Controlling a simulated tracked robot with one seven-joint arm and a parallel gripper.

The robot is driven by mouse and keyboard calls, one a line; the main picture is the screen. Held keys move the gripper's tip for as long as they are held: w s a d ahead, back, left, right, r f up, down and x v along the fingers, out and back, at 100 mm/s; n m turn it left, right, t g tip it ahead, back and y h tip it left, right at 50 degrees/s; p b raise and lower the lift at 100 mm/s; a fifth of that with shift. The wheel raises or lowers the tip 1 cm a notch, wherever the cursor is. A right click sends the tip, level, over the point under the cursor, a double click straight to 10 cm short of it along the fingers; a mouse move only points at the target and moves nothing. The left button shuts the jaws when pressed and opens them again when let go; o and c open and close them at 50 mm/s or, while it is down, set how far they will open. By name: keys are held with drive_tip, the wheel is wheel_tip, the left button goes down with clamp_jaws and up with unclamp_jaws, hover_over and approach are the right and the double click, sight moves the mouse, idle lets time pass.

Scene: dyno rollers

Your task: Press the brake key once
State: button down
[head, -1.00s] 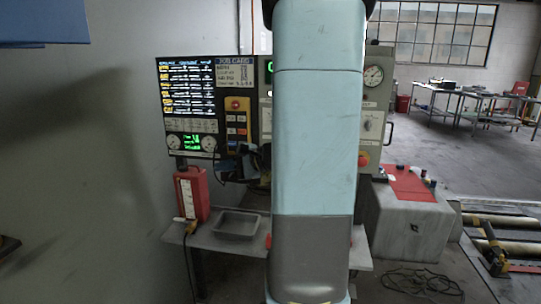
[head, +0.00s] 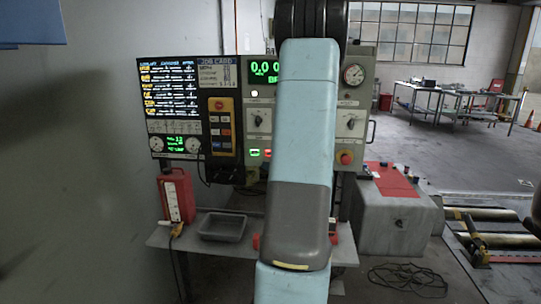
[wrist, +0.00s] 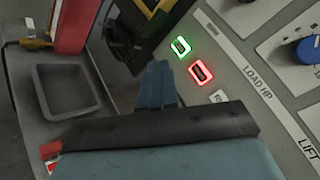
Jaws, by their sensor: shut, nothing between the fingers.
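A yellow hand pendant (head: 222,126) with several small keys hangs on the console beside the screen. I cannot read which key is the brake key. A green-lit key (wrist: 181,47) and a red-lit key (wrist: 202,72) sit side by side on the grey console panel. In the head view the green key (head: 254,153) is clear and the red one is partly behind my arm. My gripper (wrist: 159,66) is shut and empty, its blue fingertips left of the red key in the wrist view, seemingly apart from the panel. My arm hides it in the head view.
A grey tray (head: 222,227) and a red container (head: 176,197) stand on the shelf below the console. A blue knob (wrist: 308,50) is on the panel's right. A grey block with a red top (head: 392,215) stands right of my arm.

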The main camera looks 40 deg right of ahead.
sight(266, 153)
drive_tip(key=shift+w+d, duration=0.1)
drive_tip(key=w+d, duration=0.5)
drive_tip(key=d, duration=0.1)
drive_tip(key=shift+w+d, duration=0.25)
drive_tip(key=shift+w, duration=0.1)
idle(2.1)
drive_tip(key=shift+w+d+r, duration=0.1)
drive_tip(key=shift+w+d, duration=0.05)
drive_tip(key=shift+d, duration=0.15)
drive_tip(key=shift+w+d, duration=0.2)
drive_tip(key=shift+d, duration=0.1)
idle(0.8)
drive_tip(key=shift+a, duration=0.1)
drive_tip(key=shift+s+a, duration=0.5)
drive_tip(key=shift+a, duration=0.05)
idle(0.4)
drive_tip(key=shift+s+a, duration=1.65)
drive_tip(key=shift+a, duration=0.25)
